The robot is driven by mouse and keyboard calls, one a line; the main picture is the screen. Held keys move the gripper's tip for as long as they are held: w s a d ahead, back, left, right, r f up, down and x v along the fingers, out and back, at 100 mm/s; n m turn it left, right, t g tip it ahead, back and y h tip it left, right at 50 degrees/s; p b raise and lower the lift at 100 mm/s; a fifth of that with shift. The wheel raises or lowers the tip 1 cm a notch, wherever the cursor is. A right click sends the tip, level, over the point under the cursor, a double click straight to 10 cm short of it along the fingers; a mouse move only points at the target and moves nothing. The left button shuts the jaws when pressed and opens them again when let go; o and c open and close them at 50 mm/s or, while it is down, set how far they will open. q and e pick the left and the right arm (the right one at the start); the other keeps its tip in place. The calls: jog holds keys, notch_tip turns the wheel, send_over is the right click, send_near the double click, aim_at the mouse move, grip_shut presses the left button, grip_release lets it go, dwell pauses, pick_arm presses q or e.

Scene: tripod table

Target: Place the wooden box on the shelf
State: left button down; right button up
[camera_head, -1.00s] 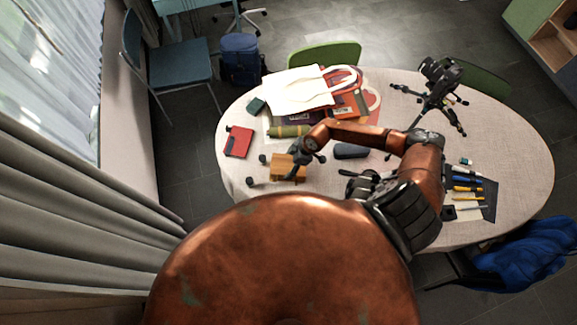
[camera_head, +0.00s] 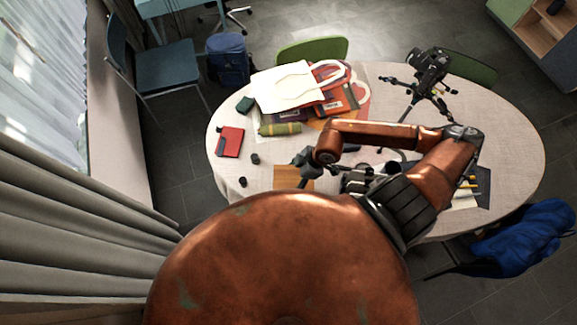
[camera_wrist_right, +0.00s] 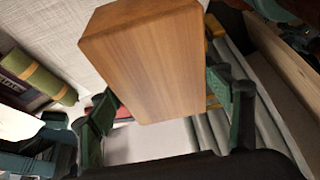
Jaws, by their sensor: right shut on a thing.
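The wooden box (camera_head: 293,177) is a plain orange-brown block at the near left part of the oval table in the head view, partly hidden by my body. It fills the middle of the right wrist view (camera_wrist_right: 148,62). My right gripper (camera_head: 301,164) is shut on it, with one dark green finger on each side in the wrist view (camera_wrist_right: 165,112). The box appears held above the table. A green cabinet with open wooden shelf compartments (camera_head: 545,38) stands at the far top right of the head view. My left gripper is not in view.
The table (camera_head: 505,135) holds a camera on a tripod (camera_head: 428,70), a white bag (camera_head: 285,88), a red notebook (camera_head: 230,142), a green roll (camera_head: 280,129) and small dark pieces. Chairs and a blue backpack (camera_head: 228,58) surround it. A blue cloth item (camera_head: 530,235) is at lower right.

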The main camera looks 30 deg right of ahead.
jog(key=shift+s+a+r, duration=0.15)
jog(key=shift+s+r, duration=0.3)
jog(key=shift+s, duration=0.25)
